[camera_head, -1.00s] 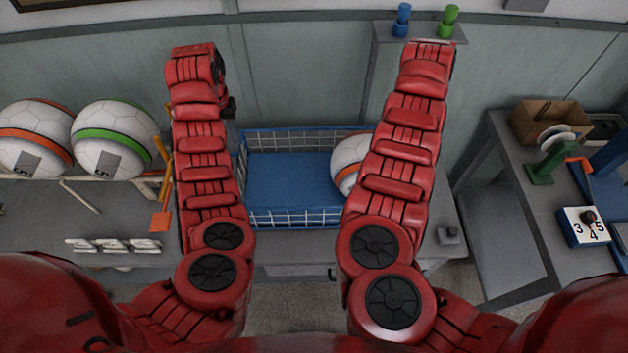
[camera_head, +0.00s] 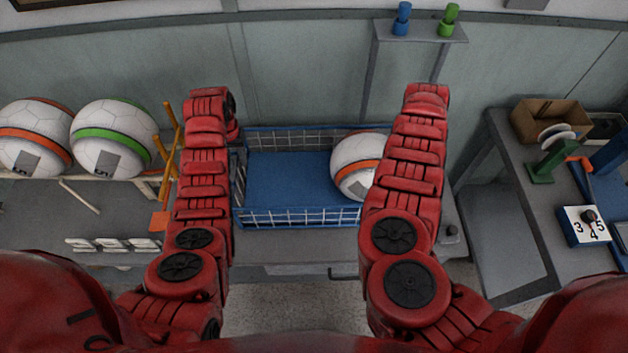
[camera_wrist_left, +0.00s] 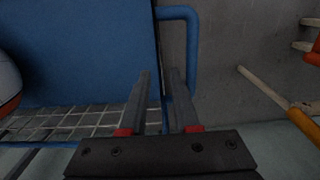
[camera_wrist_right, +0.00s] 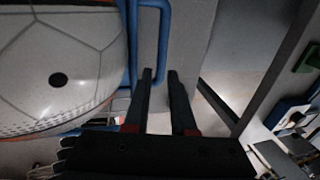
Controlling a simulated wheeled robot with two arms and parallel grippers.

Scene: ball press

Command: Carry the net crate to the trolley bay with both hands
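The blue net crate (camera_head: 300,217) stands on the grey bench in the head view, with mesh walls and a blue floor. A white ball with an orange band (camera_head: 355,165) sits in its right part. My left gripper (camera_wrist_left: 160,75) is open at the crate's left end, above the blue edge and beside a blue tube handle (camera_wrist_left: 192,45). My right gripper (camera_wrist_right: 160,75) is open at the right end, its fingertips near the other blue handle (camera_wrist_right: 165,35). Both grippers look empty. In the head view my forearms hide most of the crate's ends and the fingers.
Two banded balls (camera_head: 113,140) rest on a rack at left, near an orange-handled tool (camera_head: 160,220). A side table at right holds a cardboard box (camera_head: 550,122), a green stand (camera_head: 550,165) and a numbered dial box (camera_head: 584,226). Blue and green pegs (camera_head: 447,20) stand on a back shelf.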

